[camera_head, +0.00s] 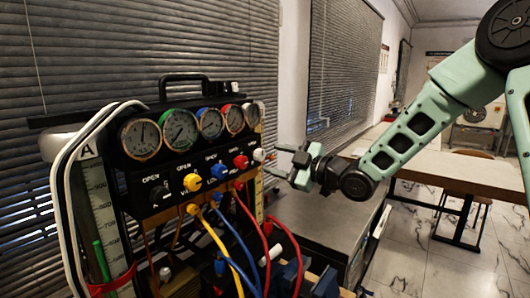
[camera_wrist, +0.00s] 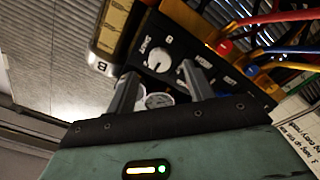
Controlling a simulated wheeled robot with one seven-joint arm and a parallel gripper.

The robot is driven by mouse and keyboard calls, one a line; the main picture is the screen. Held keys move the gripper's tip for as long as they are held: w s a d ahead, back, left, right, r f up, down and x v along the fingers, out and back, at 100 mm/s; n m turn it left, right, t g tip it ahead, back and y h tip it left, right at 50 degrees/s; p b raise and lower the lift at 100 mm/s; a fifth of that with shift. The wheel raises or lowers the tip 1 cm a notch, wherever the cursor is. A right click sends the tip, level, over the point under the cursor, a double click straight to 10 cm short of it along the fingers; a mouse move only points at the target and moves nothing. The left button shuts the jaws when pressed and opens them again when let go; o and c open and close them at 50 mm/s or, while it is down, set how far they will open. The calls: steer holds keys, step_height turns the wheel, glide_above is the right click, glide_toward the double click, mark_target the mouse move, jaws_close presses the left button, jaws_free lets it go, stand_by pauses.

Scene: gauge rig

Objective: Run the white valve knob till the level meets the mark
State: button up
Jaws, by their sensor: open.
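The white valve knob (camera_head: 258,155) sits at the right end of the rig's black front panel, beside the red knob (camera_head: 241,161). In the wrist view the white knob (camera_wrist: 158,60) faces the camera with a dark line across it. My gripper (camera_head: 275,160) is open and empty, just right of the knob in the head view. In the wrist view its two fingers (camera_wrist: 160,88) point towards the panel, apart from the knob. Tube A (camera_head: 95,205) has a printed scale, a green strip low inside and a red band. Tube B (camera_wrist: 115,32) shows a pale scale; its level and mark are unclear.
Yellow (camera_head: 193,182) and blue (camera_head: 219,171) knobs share the panel, below several round gauges (camera_head: 180,128). Coloured hoses (camera_head: 247,240) hang in front. A grey cabinet (camera_head: 318,222) stands right of the rig. A wooden table (camera_head: 450,172) is farther back.

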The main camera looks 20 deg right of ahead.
mark_target(262, 156)
steer(key=shift+p+x, duration=0.5)
steer(key=shift+x, duration=1.75)
steer(key=c, duration=1)
steer(key=shift+o, duration=0.2)
